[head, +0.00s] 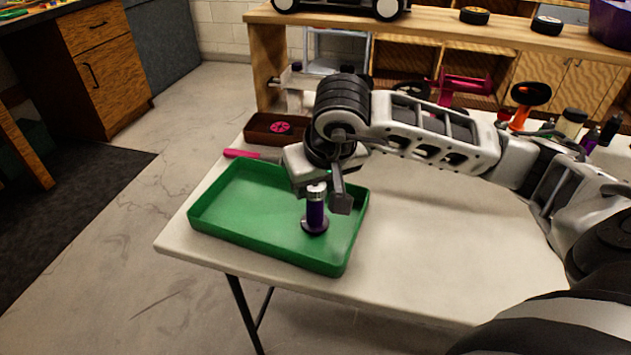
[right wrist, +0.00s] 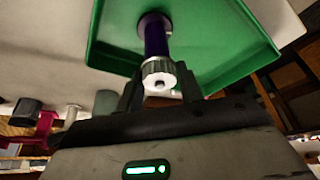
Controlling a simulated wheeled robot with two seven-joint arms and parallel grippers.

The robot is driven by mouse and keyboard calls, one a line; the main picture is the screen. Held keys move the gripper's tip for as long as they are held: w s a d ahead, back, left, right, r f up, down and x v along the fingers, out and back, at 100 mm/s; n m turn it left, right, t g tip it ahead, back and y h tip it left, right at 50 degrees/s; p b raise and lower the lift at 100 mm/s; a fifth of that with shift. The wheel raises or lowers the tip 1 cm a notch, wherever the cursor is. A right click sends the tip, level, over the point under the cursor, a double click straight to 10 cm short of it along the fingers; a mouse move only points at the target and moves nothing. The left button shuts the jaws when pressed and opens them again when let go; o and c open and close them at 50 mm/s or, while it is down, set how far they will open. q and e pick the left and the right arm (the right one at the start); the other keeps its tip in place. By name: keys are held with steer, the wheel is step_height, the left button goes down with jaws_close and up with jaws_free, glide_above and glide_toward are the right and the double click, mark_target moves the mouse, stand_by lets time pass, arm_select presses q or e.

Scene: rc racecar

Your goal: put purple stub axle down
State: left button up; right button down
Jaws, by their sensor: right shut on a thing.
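The purple stub axle (head: 315,213) is upright in the head view, with a pale metal top and a wider dark base. It is over the right part of the green tray (head: 225,231); I cannot tell whether its base touches the tray floor. My right gripper (head: 324,190) is shut on the axle near its metal top. In the right wrist view the axle (right wrist: 155,38) stands between the fingers, its silver end toward the camera and the green tray (right wrist: 225,40) behind it. My left gripper is not in view.
A brown tray (head: 268,129) with a pink wheel and a pink-handled tool (head: 241,154) lie behind the green tray. Bottles (head: 571,122) and an orange part (head: 520,118) stand at the table's right back. The white table (head: 430,255) is clear right of the green tray.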

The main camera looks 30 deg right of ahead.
steer(key=shift+f+b, duration=0.3)
steer(key=shift+b, duration=0.1)
steer(key=c, duration=0.9)
jaws_free()
steer(key=shift+r, duration=0.15)
steer(key=shift+r+p, duration=0.45)
steer(key=p+v, duration=0.1)
steer(key=v, duration=1)
steer(key=shift+s+r, duration=0.15)
steer(key=shift+r, duration=0.05)
